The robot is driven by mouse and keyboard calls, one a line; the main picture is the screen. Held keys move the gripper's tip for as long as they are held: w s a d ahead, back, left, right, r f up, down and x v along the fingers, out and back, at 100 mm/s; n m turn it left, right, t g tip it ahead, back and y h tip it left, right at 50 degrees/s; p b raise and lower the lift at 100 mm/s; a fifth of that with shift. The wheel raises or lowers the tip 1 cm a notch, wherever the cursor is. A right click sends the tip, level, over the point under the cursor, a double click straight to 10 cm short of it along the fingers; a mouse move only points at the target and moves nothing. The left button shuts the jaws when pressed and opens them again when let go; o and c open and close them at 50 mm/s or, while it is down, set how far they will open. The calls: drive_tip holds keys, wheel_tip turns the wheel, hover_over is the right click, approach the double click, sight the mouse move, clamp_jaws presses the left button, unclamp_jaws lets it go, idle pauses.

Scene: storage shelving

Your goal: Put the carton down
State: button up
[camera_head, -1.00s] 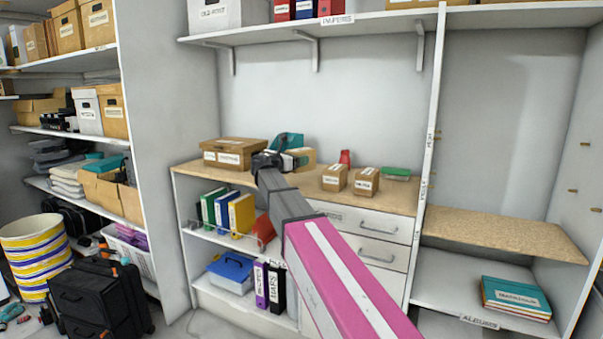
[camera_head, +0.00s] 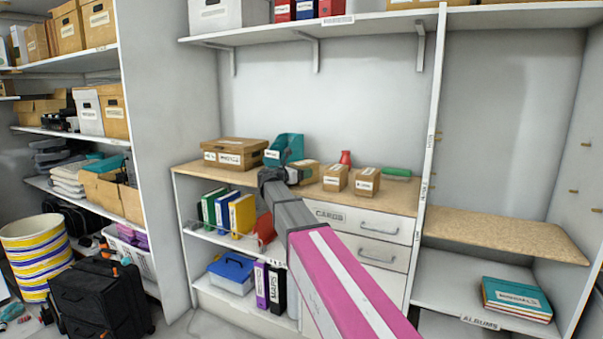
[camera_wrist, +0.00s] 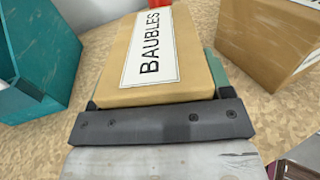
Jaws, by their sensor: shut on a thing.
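The carton is a small brown box with a white BAUBLES label (camera_wrist: 158,52). My gripper (camera_wrist: 155,98) is shut on it. In the head view, the carton (camera_head: 305,173) shows just past my gripper (camera_head: 291,174), over the wooden countertop (camera_head: 232,176), partly hidden by my gripper. In the wrist view, the carton looks level and very close to the speckled counter (camera_wrist: 285,115). I cannot tell whether its underside touches the surface.
A teal file holder (camera_head: 287,148) stands behind and left of the carton, with a wide brown box (camera_head: 235,153) further left. To the right are two small cartons (camera_head: 335,178) (camera_head: 366,181), a red vase (camera_head: 346,157) and a green item (camera_head: 397,173).

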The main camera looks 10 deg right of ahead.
drive_tip(key=o, duration=1.3)
drive_tip(key=shift+f, duration=0.1)
drive_tip(key=shift+o, duration=0.2)
drive_tip(key=shift+s+a, duration=0.15)
drive_tip(key=shift+a, duration=0.05)
drive_tip(key=v, duration=1.1)
drive_tip(key=shift+a, duration=0.3)
